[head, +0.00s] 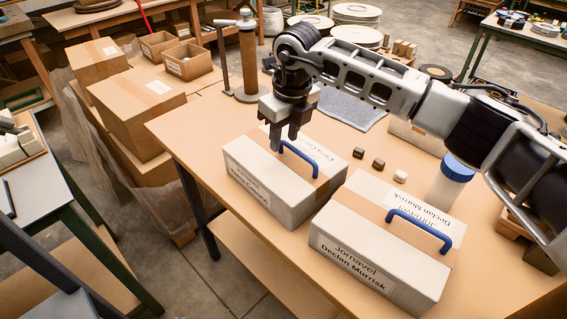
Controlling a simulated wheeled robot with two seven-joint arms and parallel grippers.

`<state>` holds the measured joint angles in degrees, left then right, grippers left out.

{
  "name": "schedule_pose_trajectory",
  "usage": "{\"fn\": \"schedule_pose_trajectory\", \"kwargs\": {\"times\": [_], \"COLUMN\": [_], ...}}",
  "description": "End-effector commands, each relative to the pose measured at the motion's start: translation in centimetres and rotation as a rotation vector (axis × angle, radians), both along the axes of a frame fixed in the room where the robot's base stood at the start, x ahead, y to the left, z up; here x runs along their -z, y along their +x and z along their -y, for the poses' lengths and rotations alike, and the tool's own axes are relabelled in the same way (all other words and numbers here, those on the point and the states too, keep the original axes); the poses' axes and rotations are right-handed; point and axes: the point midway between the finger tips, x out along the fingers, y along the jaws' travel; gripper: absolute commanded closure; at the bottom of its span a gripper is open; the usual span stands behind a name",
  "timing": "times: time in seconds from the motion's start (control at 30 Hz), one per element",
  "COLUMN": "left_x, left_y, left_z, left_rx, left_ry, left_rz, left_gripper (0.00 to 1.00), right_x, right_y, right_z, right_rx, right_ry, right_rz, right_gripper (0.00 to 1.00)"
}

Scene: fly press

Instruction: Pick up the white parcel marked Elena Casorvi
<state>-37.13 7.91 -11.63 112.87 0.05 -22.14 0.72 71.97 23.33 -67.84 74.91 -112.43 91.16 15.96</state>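The white parcel marked Elena Casorvi (262,199) lies on the table, with a brown tape band and a blue handle (300,157) on top. Its top label is partly readable, upside down in this view. My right gripper (285,138) points down at the left end of that handle, fingers apart with a gap between them. The fingertips overlap the handle's end in the picture; I cannot tell whether they touch it. My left gripper is not in view.
A second white parcel, marked Declan Murrisk (370,272), stands close on the right with its own blue handle. A blue-capped jar (447,186), small blocks (378,163) and a grey mat (345,108) lie behind. A post (248,65) stands at the table's back left. Cardboard boxes (135,108) are left.

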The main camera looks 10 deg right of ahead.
Motion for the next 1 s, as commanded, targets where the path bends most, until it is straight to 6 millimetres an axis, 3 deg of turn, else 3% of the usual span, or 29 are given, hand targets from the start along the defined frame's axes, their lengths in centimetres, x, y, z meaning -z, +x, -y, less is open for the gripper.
{"fn": "schedule_pose_trajectory", "kwargs": {"times": [0.2,0.4,0.43,0.53,0.57,1.0], "left_x": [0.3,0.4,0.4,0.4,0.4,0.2], "left_y": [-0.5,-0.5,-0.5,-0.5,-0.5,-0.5], "left_z": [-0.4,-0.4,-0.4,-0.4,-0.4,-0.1], "left_rx": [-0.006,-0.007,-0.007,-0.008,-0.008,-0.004], "left_ry": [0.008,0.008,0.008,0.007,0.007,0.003], "left_rz": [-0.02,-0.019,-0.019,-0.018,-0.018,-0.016], "left_gripper": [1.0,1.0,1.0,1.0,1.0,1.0], "right_x": [2.1,2.3,2.3,2.2,2.2,2.2], "right_y": [0.3,0.3,0.3,0.3,0.3,0.3], "right_z": [-0.2,-0.2,-0.2,-0.2,-0.2,-0.2], "right_rx": [0.0,0.0,0.0,0.0,0.0,0.0], "right_ry": [0.001,0.001,0.001,0.001,0.001,0.001], "right_rz": [-0.001,0.001,0.001,0.001,0.001,0.001], "right_gripper": [0.65,0.65,0.68,0.95,1.0,1.0]}}
